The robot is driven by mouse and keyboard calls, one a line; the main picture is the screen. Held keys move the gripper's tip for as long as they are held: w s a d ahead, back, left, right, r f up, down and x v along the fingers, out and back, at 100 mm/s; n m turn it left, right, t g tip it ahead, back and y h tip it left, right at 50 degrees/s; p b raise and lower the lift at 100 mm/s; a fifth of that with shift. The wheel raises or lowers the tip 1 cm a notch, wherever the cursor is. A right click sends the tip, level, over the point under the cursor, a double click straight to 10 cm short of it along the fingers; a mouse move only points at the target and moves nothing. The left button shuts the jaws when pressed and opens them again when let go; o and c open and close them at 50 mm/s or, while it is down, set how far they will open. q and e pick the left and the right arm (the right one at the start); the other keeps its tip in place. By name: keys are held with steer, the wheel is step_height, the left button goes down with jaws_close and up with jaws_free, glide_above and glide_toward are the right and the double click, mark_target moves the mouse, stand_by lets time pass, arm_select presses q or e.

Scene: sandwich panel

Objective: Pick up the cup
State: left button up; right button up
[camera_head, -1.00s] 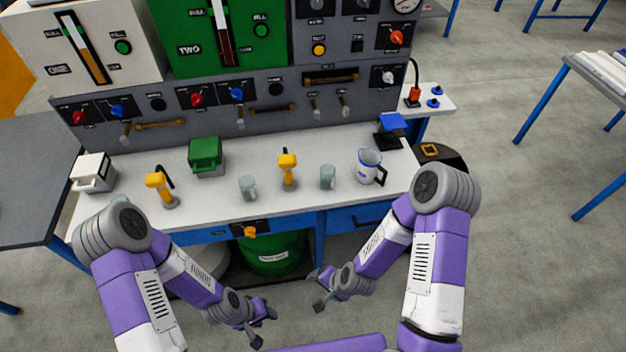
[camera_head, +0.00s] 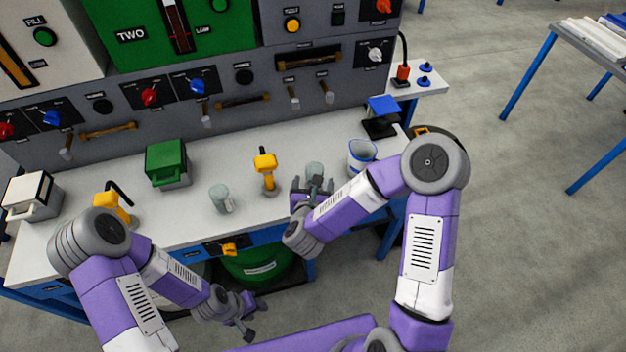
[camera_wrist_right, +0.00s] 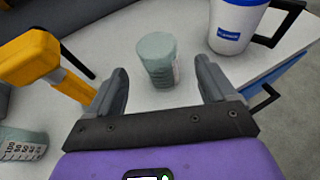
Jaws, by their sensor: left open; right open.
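A small grey-green measuring cup (camera_head: 315,170) stands upright on the white worktop; it also shows in the right wrist view (camera_wrist_right: 158,60). A second grey-green cup (camera_head: 221,199) stands further left, with scale marks seen in the wrist view (camera_wrist_right: 22,146). A white mug with blue trim and a dark handle (camera_head: 361,154) stands to the right, partly hidden by my right arm. My right gripper (camera_head: 312,186) is open and empty, just in front of the nearer cup, which lies ahead between its fingers. My left gripper (camera_head: 247,316) is open and empty, low in front of the bench.
A yellow-handled tool (camera_head: 265,172) stands close left of the nearer cup. A green box (camera_head: 167,163), a white box (camera_head: 32,197) and another yellow tool (camera_head: 113,203) are further left. The worktop (camera_head: 225,155) is clear behind the cups.

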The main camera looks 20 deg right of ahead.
steer(key=b+x, duration=0.1)
steer(key=x, duration=0.6)
steer(key=shift+a+f, duration=0.1)
steer(key=shift+f, duration=0.05)
steer(key=shift+c, duration=0.3)
steer(key=c, duration=1)
